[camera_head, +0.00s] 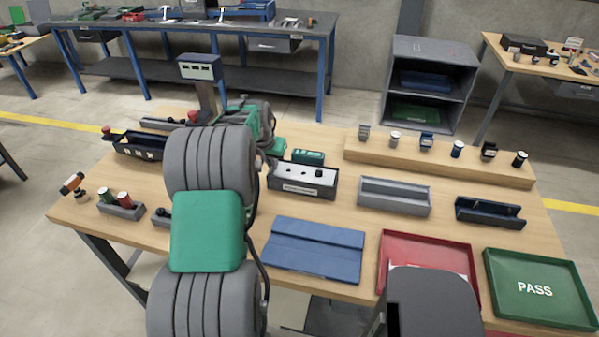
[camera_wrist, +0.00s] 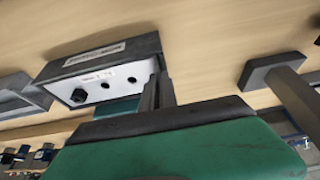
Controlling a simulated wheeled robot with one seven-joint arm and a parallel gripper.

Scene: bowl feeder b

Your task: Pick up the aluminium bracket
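A light grey, open channel-shaped piece (camera_head: 394,197), which looks like the aluminium bracket, lies on the wooden table right of a white-topped box. Part of a grey piece, likely the same one, shows at the left edge of the wrist view (camera_wrist: 22,97). My gripper (camera_wrist: 158,82) shows its dark fingers close together, with no clear gap and nothing seen between them. In the wrist view they stand in front of the box, apart from the grey piece. In the head view my arm hides the fingers.
The white-topped box (camera_head: 302,180) stands between my arm and the grey piece. A dark blue channel (camera_head: 490,213) lies to its right, a wooden ledge (camera_head: 440,163) with several small parts behind. A blue folded mat (camera_head: 313,250), red tray (camera_head: 428,240) and green PASS tray (camera_head: 540,262) lie in front.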

